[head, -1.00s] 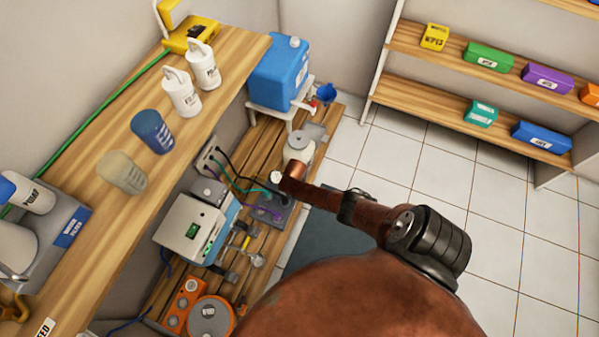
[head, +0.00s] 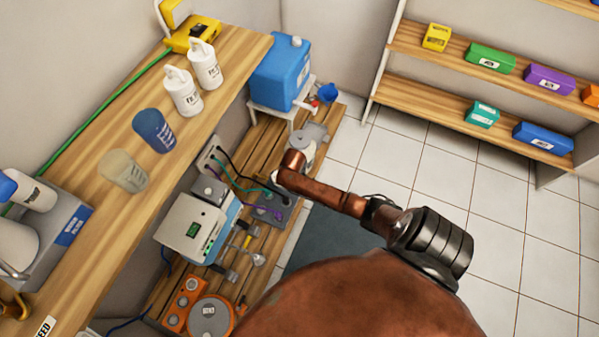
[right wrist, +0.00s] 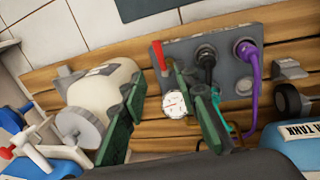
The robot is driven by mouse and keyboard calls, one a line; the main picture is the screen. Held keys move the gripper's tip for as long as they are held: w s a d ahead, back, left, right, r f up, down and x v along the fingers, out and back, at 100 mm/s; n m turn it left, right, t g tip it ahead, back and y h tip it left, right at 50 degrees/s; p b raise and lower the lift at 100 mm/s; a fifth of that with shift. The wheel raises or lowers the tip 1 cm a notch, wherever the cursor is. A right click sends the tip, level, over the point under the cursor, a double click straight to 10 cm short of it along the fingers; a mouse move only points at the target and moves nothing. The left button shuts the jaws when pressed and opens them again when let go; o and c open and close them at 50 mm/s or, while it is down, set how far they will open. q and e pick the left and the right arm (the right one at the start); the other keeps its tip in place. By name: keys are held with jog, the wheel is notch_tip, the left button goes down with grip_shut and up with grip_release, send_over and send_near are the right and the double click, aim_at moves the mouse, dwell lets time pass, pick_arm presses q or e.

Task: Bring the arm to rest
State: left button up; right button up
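My right arm (head: 340,200) reaches in from the lower right in the head view, its brown links held over the low wooden bench. Its gripper is hidden behind the wrist there. In the right wrist view my right gripper (right wrist: 165,118) has its green fingers spread apart, with nothing between them that I can see held. A cream canister (right wrist: 105,85) with a grey cap lies beyond the left finger. A grey panel (right wrist: 222,62) with black and purple plugs, and a round white gauge (right wrist: 175,104), show behind the fingers. My left gripper is not in view.
The upper wooden counter (head: 105,135) with bottles and cups runs along the left. A shelf (head: 455,95) of coloured boxes stands at the right.

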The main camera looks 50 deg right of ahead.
dwell(0.5)
